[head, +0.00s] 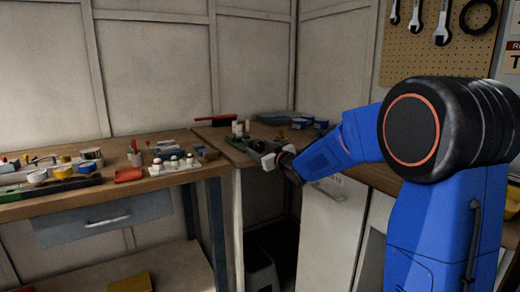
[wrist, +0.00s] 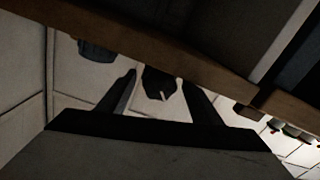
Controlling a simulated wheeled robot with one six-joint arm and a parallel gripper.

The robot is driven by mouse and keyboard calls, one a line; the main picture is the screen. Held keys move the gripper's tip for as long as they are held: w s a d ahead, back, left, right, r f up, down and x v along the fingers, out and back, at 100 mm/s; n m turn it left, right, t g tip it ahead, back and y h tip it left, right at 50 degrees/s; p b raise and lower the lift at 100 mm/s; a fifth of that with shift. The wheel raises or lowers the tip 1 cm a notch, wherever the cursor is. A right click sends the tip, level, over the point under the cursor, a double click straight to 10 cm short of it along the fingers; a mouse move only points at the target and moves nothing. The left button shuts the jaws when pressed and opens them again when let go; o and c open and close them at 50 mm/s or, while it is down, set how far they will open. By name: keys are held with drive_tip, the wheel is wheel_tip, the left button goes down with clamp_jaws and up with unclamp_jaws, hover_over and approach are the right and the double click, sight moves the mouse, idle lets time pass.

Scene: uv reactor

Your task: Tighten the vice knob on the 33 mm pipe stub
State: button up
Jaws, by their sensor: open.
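My gripper (head: 264,156) is at the front edge of the corner bench in the head view. In the wrist view its two dark fingers (wrist: 157,80) stand apart, with a gap between them. A dark, blocky shape with a small pale pin (wrist: 160,88) shows in that gap, beyond the fingers and by the bench edge. It may be part of the vice, but it is too dark to tell. No contact with it can be made out. I cannot clearly identify the vice knob or the 33 mm pipe stub in either view.
The wooden bench edge (wrist: 130,50) crosses the wrist view diagonally, close to the fingers. White cylinders (head: 238,128), a small brass-coloured piece (head: 280,137) and blue containers (head: 300,124) stand near my gripper. The left bench (head: 140,187) is crowded. A white cabinet (head: 328,232) stands below my arm.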

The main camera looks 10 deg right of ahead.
drive_tip(key=c, duration=1.1)
drive_tip(key=shift+o, duration=0.2)
drive_tip(key=shift+m, duration=1.3)
drive_tip(key=o, duration=1.1)
drive_tip(key=shift+c, duration=0.2)
drive_tip(key=v, duration=1.7)
drive_tip(key=shift+s, duration=0.15)
